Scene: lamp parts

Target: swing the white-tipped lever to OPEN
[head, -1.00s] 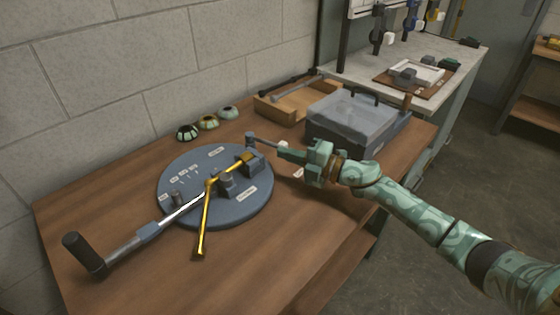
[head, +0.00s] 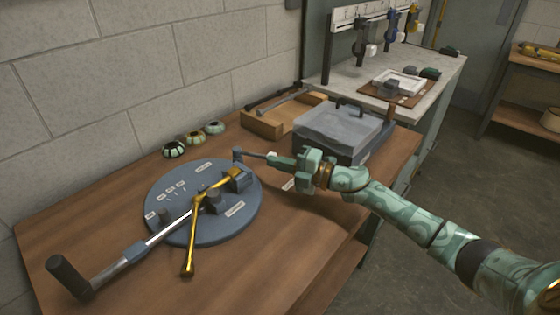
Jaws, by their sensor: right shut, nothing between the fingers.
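A small grey post (head: 238,155) stands at the back right edge of a round blue-grey disc, with a thin grey arm (head: 254,155) running right from it. A small white tip (head: 272,154) shows at that arm's right end, partly hidden by my right gripper (head: 270,160). My right gripper is shut and empty, with its fingertips at the white tip; I cannot tell if they touch it. A white label (head: 289,184) lies on the table below the gripper, its text too small to read. My left gripper is not in view.
The disc (head: 170,225) carries a yellow lever (head: 188,250) and a long black-gripped handle (head: 68,277). A grey lidded box (head: 340,130) and a wooden tray (head: 262,123) stand behind the gripper. Hanging parts (head: 365,45) are on the back bench. The table's front right is clear.

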